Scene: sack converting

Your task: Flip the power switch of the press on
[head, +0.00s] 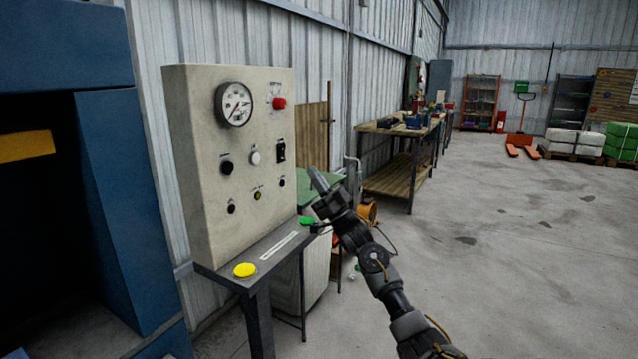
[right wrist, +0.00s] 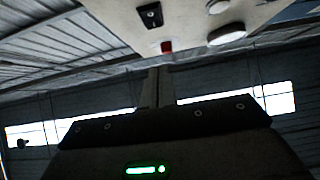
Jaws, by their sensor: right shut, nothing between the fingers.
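The press's control panel (head: 207,200) is a beige box at the left of the head view. A black switch on a dark plate (head: 281,151) sits at its right side, below a red knob (head: 279,103); whether it is on or off is too small to tell. In the right wrist view the dark switch plate (right wrist: 151,15) shows at the top, with the red knob (right wrist: 167,47) beside it. My right gripper (head: 316,176) is shut and empty, right of the panel and a little lower than the switch. Its fingers (right wrist: 158,86) appear apart from the panel. My left gripper is out of view.
A shelf below the panel carries a yellow button (head: 245,270) and a green button (head: 306,221), close to my right gripper. The blue press frame (head: 120,190) stands at the left. A workbench (head: 398,130) is farther back. The floor at right is open.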

